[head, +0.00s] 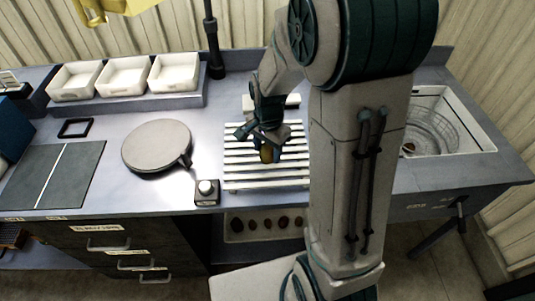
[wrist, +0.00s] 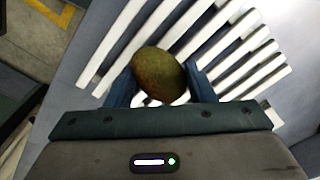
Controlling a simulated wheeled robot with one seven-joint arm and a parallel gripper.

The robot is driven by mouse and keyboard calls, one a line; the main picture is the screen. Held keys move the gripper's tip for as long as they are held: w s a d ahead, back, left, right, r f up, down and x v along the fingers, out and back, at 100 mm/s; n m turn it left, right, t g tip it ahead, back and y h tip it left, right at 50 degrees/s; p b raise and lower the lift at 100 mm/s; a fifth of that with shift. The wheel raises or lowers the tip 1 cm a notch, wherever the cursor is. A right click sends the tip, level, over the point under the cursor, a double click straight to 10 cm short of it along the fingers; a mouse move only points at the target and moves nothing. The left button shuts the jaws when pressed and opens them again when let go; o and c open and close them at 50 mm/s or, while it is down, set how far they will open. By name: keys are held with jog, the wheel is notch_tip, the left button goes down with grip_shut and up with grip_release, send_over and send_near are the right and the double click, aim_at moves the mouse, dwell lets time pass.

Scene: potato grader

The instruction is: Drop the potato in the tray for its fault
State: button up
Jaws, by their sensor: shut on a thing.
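A brownish potato with a greenish tint (wrist: 160,74) sits between the two fingers of my gripper (wrist: 160,88). My gripper is shut on it, above or at the white slatted rack. In the head view the potato (head: 267,153) shows as a small brown shape under my gripper (head: 268,143). Three white trays (head: 124,77) stand in a row on a raised ledge at the back left. They look empty, and any labels on them cannot be read from here. My gripper is well to the right of them.
The white slatted rack (head: 238,172) lies below my gripper. A round grey turntable (head: 157,144), a button box (head: 206,192) and a dark mat (head: 50,175) lie to the left. A dark post (head: 213,45) stands right of the trays. A basin (head: 465,135) is at right.

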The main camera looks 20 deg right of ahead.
aim_at(267, 156)
jog(key=shift+f, duration=1.6)
jog(key=shift+f, duration=0.1)
jog(key=shift+f, duration=0.15)
jog(key=o, duration=1.1)
jog(key=shift+r, duration=0.25)
